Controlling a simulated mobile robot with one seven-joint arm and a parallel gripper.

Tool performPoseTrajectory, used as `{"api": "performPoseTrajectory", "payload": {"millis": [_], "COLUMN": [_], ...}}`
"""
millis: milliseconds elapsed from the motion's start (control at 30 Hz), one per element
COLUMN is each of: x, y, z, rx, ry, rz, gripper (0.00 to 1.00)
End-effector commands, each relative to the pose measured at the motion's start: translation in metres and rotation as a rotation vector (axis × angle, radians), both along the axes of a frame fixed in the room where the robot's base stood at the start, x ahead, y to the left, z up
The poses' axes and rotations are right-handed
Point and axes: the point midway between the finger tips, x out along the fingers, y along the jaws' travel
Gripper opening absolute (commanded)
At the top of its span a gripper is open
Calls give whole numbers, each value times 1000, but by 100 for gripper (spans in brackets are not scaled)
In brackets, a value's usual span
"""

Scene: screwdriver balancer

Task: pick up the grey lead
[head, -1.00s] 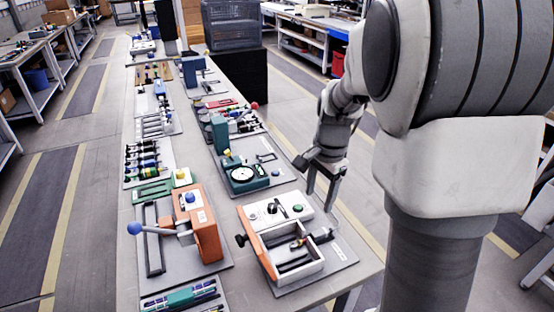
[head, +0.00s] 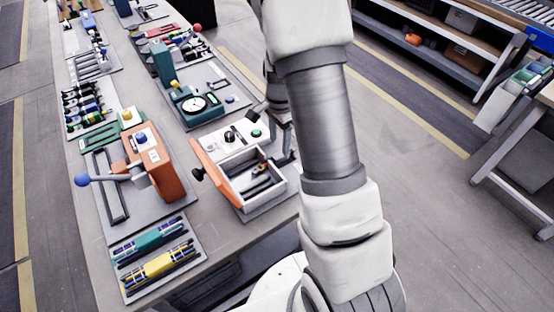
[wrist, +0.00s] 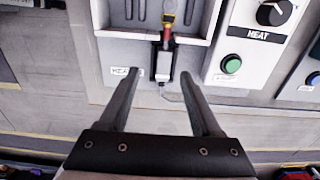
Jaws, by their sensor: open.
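My gripper (wrist: 155,77) is open in the wrist view, its two dark fingers pointing at the front edge of a white-walled box (wrist: 98,14). Between and just beyond the fingertips is a narrow grey piece in a black holder (wrist: 163,62) at the box wall. It may be the grey lead, but I cannot be sure. A red and yellow end (wrist: 167,32) lies just beyond it, inside the box. Nothing is visibly held. In the head view the box with its orange lid open (head: 205,168) stands at the table's right side; my arm largely hides the gripper there.
Beside the box is a white panel with a black knob marked HEAT (wrist: 274,12) and a green button (wrist: 232,64). An orange press with a blue-knobbed lever (head: 82,180) stands to the left. Trays of pens (head: 160,268) lie at the near table edge.

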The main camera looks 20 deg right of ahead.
Motion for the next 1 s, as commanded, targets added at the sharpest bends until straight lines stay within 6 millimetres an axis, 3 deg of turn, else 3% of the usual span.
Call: {"api": "performPoseTrajectory", "payload": {"millis": [267, 533, 867, 1000], "x": [1, 6, 6, 6], "y": [1, 4, 5, 5], "z": [-21, -59, -66, -66], "rx": [0, 1, 0, 0], "ry": [1, 1, -1, -1], "rz": [1, -1, 0, 0], "gripper": [65, 65, 65, 42]}}
